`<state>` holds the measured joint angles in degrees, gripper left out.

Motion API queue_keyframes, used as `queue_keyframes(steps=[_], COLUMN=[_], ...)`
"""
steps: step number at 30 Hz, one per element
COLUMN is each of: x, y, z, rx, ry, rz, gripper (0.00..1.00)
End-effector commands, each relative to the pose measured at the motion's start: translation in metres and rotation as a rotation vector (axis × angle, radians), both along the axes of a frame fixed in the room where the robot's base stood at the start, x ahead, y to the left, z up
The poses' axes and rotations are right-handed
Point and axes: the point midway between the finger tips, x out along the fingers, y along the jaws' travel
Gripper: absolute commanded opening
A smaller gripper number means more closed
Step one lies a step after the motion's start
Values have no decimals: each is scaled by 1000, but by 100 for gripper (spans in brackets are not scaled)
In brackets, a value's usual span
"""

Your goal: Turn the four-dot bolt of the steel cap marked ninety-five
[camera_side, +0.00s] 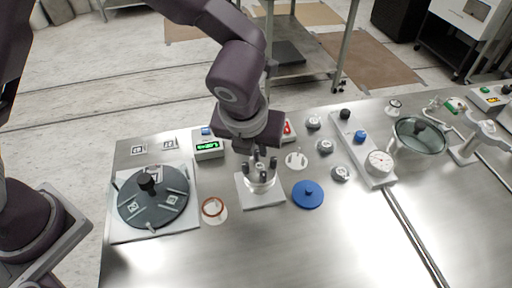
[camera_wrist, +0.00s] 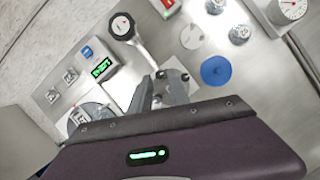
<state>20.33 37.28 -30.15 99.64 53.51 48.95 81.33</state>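My gripper (camera_side: 262,166) points down over a small clear and steel fitting (camera_side: 260,184) with dark bolts, on a square steel plate (camera_side: 264,203). In the wrist view my gripper's fingers (camera_wrist: 162,90) stand apart with a gap, partly covering the fitting and bolts. I cannot tell whether either finger touches a bolt. Grey steel caps with small marks stand to the right (camera_side: 314,122), (camera_side: 325,146), (camera_side: 340,173); two show in the wrist view (camera_wrist: 240,34). I cannot read ninety-five or make out four dots on any part.
A blue disc (camera_side: 308,194) lies right of the plate. A copper-coloured ring (camera_side: 213,208) and a dark round lid (camera_side: 153,198) are left. A box with a green display (camera_side: 208,147) stands behind. A gauge block (camera_side: 378,163) is at right. A dark-headed rod (camera_wrist: 122,27) rises beside the fingers.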

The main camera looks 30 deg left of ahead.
Motion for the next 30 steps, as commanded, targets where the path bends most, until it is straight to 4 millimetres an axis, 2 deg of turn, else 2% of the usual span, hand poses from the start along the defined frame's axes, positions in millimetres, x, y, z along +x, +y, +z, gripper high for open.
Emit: queue_keyframes(steps=[4,13,16,17,30], x=[7,10,10,10,9], y=[3,3,3,3,2], z=[-19,-24,-24,-24,-24], rx=[0,-1,-1,-1,0], ry=[2,0,0,0,1], rz=[3,5,5,5,56], gripper=[22,22,3,0,0])
